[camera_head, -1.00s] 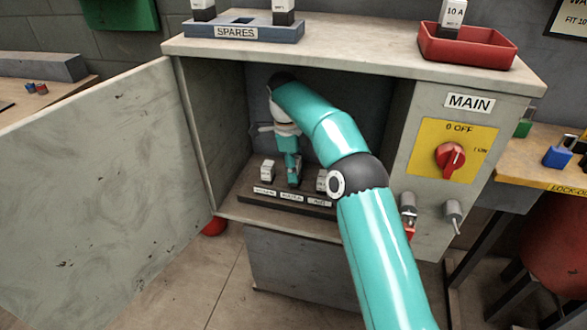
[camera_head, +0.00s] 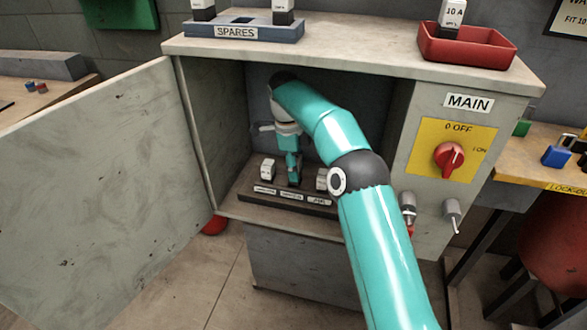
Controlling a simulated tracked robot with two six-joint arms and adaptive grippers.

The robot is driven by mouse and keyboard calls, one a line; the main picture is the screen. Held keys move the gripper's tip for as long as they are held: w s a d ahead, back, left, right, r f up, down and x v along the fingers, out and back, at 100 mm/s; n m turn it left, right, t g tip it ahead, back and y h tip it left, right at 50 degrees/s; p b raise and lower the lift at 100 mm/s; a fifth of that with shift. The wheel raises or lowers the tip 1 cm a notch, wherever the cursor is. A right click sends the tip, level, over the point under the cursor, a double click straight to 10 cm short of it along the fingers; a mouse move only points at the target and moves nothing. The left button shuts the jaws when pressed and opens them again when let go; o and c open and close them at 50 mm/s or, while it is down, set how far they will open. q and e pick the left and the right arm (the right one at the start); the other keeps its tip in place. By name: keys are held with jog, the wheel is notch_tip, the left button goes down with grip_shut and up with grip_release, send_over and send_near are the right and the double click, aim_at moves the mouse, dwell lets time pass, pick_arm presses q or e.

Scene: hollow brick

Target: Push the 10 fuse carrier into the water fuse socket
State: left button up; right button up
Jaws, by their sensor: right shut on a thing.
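My right gripper (camera_head: 293,176) reaches down inside the open cabinet, over the middle place of the fuse row. It is shut on a fuse carrier that its fingers almost wholly hide, so I cannot tell its marking or how deep it sits. The dark fuse base (camera_head: 262,199) has white labels along its front, too small to read surely. A white carrier (camera_head: 267,169) stands at the left place, and another (camera_head: 322,179) at the right place, partly behind my arm. A carrier marked 10 A (camera_head: 453,16) stands in the red tray (camera_head: 468,52). My left gripper is out of view.
The cabinet door (camera_head: 100,195) stands open to the left. The cabinet's side walls are close around my arm. The red main switch (camera_head: 449,158) is on the right front panel, under the MAIN label. A blue-grey SPARES rack (camera_head: 262,33) holds carriers on top.

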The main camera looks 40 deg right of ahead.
jog(key=shift+f+b, duration=0.95)
jog(key=shift+f, duration=0.65)
dwell(0.3)
jog(key=o, duration=1.3)
jog(key=shift+w, duration=0.1)
